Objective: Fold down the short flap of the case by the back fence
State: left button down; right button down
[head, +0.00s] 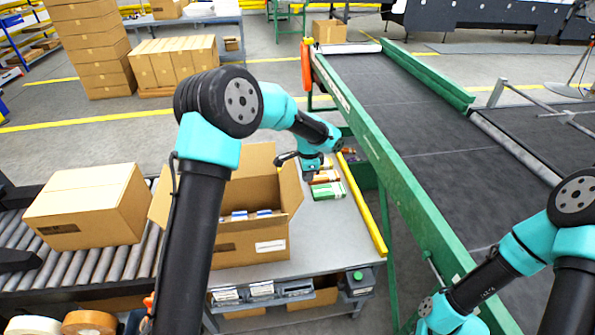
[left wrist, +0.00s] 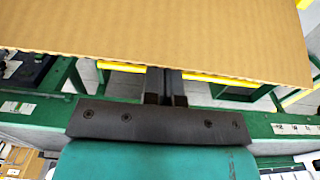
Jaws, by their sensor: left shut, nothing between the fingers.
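The open brown case (head: 250,240) stands on the grey worktable with its flaps up. One flap leans out at its left, one stands at its right (head: 290,187), and one rises at the back (head: 252,160). Small white-and-blue packs show inside. My left gripper (head: 284,159) is shut and empty, at the top of the case by its back right corner. In the left wrist view the fingers (left wrist: 166,86) reach to the edge of a broad cardboard panel (left wrist: 160,40), which hides their tips; contact is unclear. My right arm is at the lower right; its gripper does not show.
A green-sided conveyor (head: 400,170) runs along the right, with a yellow rail (head: 365,205) at the table's edge. Green and orange packs (head: 328,190) lie right of the case. A closed carton (head: 90,205) sits on the rollers at left.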

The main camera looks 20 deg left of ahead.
pick_arm(q)
jog(key=shift+a, duration=0.1)
dwell(0.5)
send_over(286, 191)
dwell(0.6)
jog(key=a, duration=0.1)
jog(key=s+a, duration=0.1)
jog(key=shift+s+a+f, duration=0.1)
jog(key=shift+s+a, duration=0.05)
jog(key=shift+a, duration=0.35)
dwell(0.3)
